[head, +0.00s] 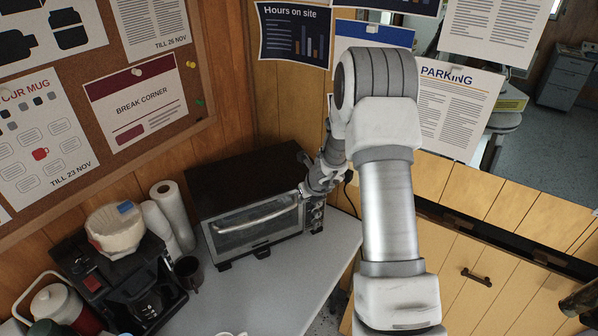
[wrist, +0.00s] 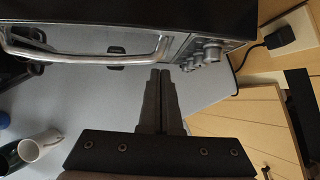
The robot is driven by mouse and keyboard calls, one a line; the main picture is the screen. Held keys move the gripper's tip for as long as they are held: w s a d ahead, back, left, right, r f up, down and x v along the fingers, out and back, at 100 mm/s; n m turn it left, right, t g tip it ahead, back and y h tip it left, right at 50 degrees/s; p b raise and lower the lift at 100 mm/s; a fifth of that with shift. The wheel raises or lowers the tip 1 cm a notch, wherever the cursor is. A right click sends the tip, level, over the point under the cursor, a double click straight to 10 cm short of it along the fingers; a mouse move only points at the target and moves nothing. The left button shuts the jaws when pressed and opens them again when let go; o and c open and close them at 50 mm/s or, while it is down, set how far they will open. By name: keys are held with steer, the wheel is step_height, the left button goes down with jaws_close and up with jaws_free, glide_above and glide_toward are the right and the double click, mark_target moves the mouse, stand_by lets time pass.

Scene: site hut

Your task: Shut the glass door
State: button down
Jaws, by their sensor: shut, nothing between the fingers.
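The glass door (head: 252,229) is the front of a dark toaster oven (head: 238,178) on the grey counter. It has a pale bar handle across it and looks upright, close to the oven front; I cannot tell whether it is fully flush. In the wrist view the glass door (wrist: 80,41) and its curved handle (wrist: 100,60) are at the upper left. My gripper (wrist: 160,72) is shut and empty, just below the handle's right end and the control knobs in that view, apparently apart from them. In the head view my wrist is at the oven's right front corner and the fingertips are not clear.
Control knobs (head: 314,214) line the oven's right side. A coffee maker (head: 135,290), paper rolls (head: 172,212) and a dark mug (head: 188,272) stand left of it. A white mug (wrist: 40,146) is at the wrist view's lower left. The counter (head: 285,280) before the oven is clear.

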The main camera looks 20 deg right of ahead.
steer(key=shift+w+r+p, duration=0.9)
steer(key=shift+w+r, duration=0.75)
steer(key=shift+r, duration=2.9)
steer(key=s+a+r+n+y+b, duration=0.2)
steer(key=s+a+r+n, duration=0.45)
steer(key=r+n, duration=0.35)
steer(key=s+a+r+n+b, duration=0.2)
steer(key=s+a+r+n, duration=0.3)
steer(key=s+r+n, duration=0.3)
steer(key=s+d+f+n+h+b, duration=0.1)
steer(key=s+n+h+b, duration=0.2)
steer(key=s+n, duration=1.3)
steer(key=s, duration=0.6)
steer(key=shift+s+d+f+g, duration=0.2)
steer(key=shift+s+g, duration=0.1)
steer(key=shift+s, duration=0.1)
